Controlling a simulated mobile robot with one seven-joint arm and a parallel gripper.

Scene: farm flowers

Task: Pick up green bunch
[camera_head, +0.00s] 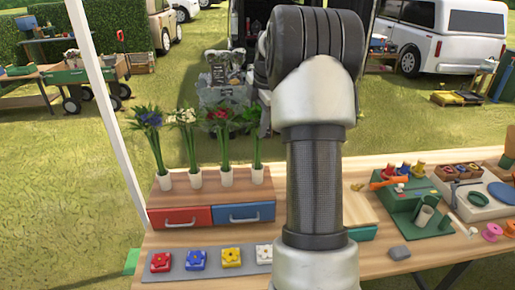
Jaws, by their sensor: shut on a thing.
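A green bunch (257,143) stands upright in a small white holder (257,176), at the right end of a row of flower bunches. My arm is just to its right and hides what is behind it. My gripper's fingers are not visible; only my arm's grey and black links show, from the bottom edge to the top. I cannot see any contact between my gripper and the green bunch.
Blue (150,120), white (185,120) and red (220,120) bunches stand left of the green one. They are on a wooden box with a red drawer (180,217) and a blue drawer (245,213). A green tool station (415,205) is right. A white post (105,100) rises left.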

